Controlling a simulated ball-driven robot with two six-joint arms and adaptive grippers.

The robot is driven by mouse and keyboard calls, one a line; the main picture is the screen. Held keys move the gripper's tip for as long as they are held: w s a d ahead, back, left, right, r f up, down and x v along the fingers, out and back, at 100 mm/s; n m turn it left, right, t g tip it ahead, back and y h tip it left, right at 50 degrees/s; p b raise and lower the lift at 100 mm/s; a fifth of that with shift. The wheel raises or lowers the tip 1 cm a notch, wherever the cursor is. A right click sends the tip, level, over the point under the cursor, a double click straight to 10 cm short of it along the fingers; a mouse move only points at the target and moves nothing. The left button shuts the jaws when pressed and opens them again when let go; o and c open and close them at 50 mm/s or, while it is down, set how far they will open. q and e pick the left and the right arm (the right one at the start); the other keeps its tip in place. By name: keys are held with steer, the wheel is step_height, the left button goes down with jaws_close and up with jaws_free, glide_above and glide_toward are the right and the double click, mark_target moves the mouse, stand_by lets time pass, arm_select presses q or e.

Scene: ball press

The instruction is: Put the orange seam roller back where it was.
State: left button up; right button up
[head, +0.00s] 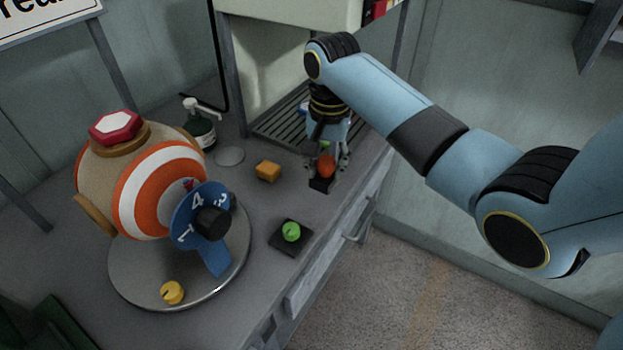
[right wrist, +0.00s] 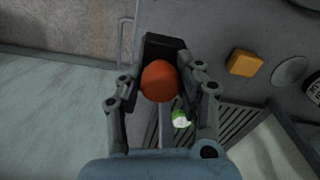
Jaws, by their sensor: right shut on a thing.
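The orange seam roller (head: 326,168) shows as a round orange-red knob at the right edge of the bench, near a small black block (head: 320,185). My right gripper (head: 328,172) points down and is shut on it. In the right wrist view the orange roller (right wrist: 159,81) sits between the two fingers, with the dark block (right wrist: 165,48) just beyond it. I cannot tell whether the roller touches that block. My left gripper is not in view.
A green knob on a black base (head: 291,232) and an orange-yellow block (head: 267,171) stand nearby on the bench. A large striped ball (head: 150,185) on a round metal plate fills the left. A slatted grate (head: 280,130) lies behind. A pump bottle (head: 201,130) stands beside it.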

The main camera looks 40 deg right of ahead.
steer(key=w+f, duration=0.1)
steer(key=w, duration=0.1)
steer(key=w+a+f, duration=0.1)
steer(key=shift+w+f, duration=0.15)
steer(key=shift+w, duration=0.2)
steer(key=shift+w+f, duration=0.1)
steer(key=shift+f, duration=0.1)
steer(key=shift+f+b, duration=0.4)
steer(key=shift+f, duration=1.45)
steer(key=o, duration=1.1)
steer(key=shift+f, duration=0.1)
step_height(320, 180, up, 12)
steer(key=shift+r+p, duration=0.15)
steer(key=shift+p, duration=0.45)
